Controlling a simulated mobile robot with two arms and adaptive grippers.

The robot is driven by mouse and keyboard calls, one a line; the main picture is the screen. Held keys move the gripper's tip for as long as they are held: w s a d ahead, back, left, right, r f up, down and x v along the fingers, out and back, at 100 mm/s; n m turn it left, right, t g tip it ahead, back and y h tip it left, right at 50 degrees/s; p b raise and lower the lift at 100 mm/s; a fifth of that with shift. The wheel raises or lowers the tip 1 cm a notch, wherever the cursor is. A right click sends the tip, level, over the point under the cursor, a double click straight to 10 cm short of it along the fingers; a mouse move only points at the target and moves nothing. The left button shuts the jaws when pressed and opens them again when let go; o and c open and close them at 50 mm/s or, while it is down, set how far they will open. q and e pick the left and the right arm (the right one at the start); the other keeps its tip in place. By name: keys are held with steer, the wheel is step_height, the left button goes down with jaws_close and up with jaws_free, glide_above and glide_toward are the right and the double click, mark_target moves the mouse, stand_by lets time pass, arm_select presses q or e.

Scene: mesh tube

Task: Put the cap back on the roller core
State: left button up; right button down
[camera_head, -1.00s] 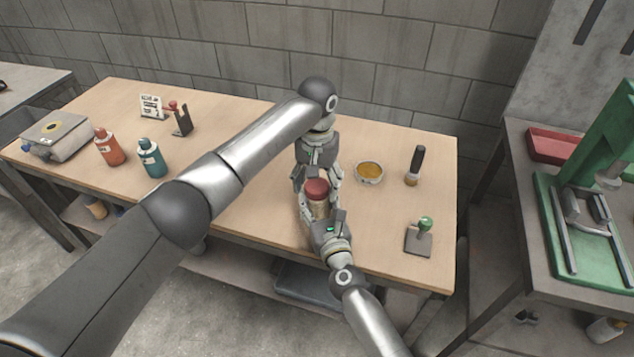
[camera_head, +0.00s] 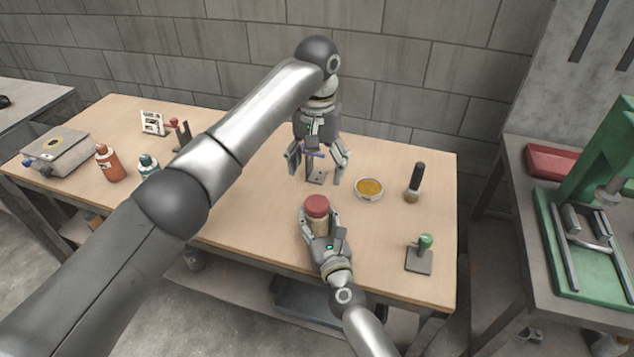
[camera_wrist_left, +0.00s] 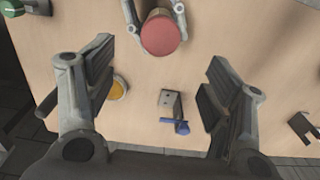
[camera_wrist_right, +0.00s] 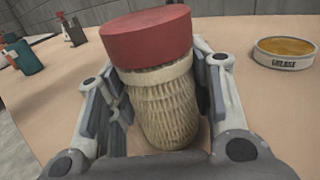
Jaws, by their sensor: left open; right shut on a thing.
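The roller core (camera_wrist_right: 167,107) is a pale mesh cylinder standing upright in my right gripper (camera_head: 318,226). The red cap (camera_wrist_right: 146,33) sits on its top end and appears level. The cap also shows in the head view (camera_head: 317,206) and from above in the left wrist view (camera_wrist_left: 160,33). The right fingers are shut around the core below the cap. My left gripper (camera_head: 318,170) is open and empty, raised above the table behind the core. In the left wrist view its fingers (camera_wrist_left: 158,95) are wide apart, clear of the cap.
A small stand with a blue part (camera_wrist_left: 172,108) is below my left gripper. A grease tin (camera_head: 369,188), a black-handled tool (camera_head: 415,183) and a green-knobbed stand (camera_head: 420,256) are to the right. Bottles (camera_head: 110,164) stand at the left. The front middle of the table (camera_head: 262,222) is clear.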

arm_select(q)
steer(key=shift+r, duration=0.75)
arm_select(e)
steer(key=c, duration=0.6)
jaws_free()
steer(key=shift+s+d+f, duration=0.1)
steer(key=shift+s+d, duration=0.05)
steer(key=shift+s, duration=0.45)
steer(key=v, duration=1)
steer(key=shift+s+d, duration=0.15)
steer(key=shift+s, duration=0.2)
arm_select(q)
steer(key=shift+f, duration=0.1)
